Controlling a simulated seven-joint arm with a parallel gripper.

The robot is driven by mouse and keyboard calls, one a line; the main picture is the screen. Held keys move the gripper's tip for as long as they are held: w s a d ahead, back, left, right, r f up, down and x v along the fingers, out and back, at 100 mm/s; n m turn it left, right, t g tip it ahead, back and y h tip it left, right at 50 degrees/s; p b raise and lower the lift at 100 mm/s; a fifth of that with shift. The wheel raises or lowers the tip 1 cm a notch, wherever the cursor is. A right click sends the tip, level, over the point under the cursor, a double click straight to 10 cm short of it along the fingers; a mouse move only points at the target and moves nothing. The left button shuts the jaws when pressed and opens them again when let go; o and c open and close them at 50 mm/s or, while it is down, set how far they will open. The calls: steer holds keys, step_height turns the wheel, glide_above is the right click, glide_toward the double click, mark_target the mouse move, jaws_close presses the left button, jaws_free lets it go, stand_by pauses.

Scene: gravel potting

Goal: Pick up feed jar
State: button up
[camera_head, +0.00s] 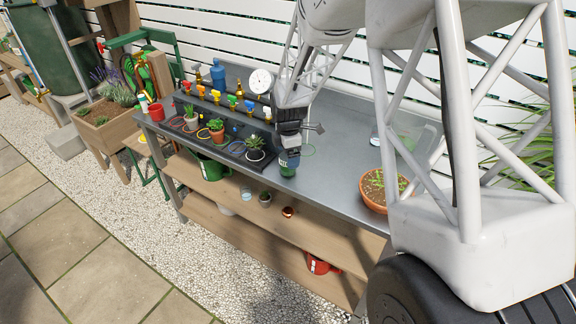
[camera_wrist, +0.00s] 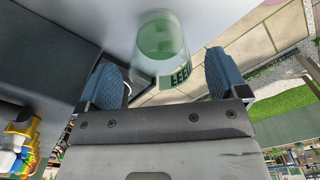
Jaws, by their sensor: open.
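The feed jar (camera_head: 289,164) is a small green jar with a pale label, standing near the front edge of the grey metal bench top (camera_head: 335,125). In the wrist view the jar (camera_wrist: 160,42) is translucent with green inside and lettering on its side. My gripper (camera_wrist: 168,82) is open, with its two blue-padded fingers apart and the jar lying between and just beyond their tips. In the head view my gripper (camera_head: 289,150) is directly above the jar and hides its upper part. I cannot tell whether the fingers touch the jar.
A terracotta bowl (camera_head: 376,191) and a clear container (camera_head: 393,140) are at the right. A white dial (camera_head: 261,81) stands behind. Bench room between jar and bowl is clear.

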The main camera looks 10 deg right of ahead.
steer(key=shift+f, duration=2.15)
steer(key=c, duration=1.1)
steer(key=shift+r, duration=0.4)
steer(key=shift+r, duration=1.45)
steer(key=shift+s, duration=0.4)
steer(key=shift+s+r, duration=0.2)
steer(key=shift+s, duration=2.3)
steer(key=shift+s+r, duration=0.25)
steer(key=shift+s, duration=2.2)
steer(key=shift+s+r, duration=0.2)
steer(key=shift+s, duration=2.3)
steer(key=shift+s, duration=0.15)
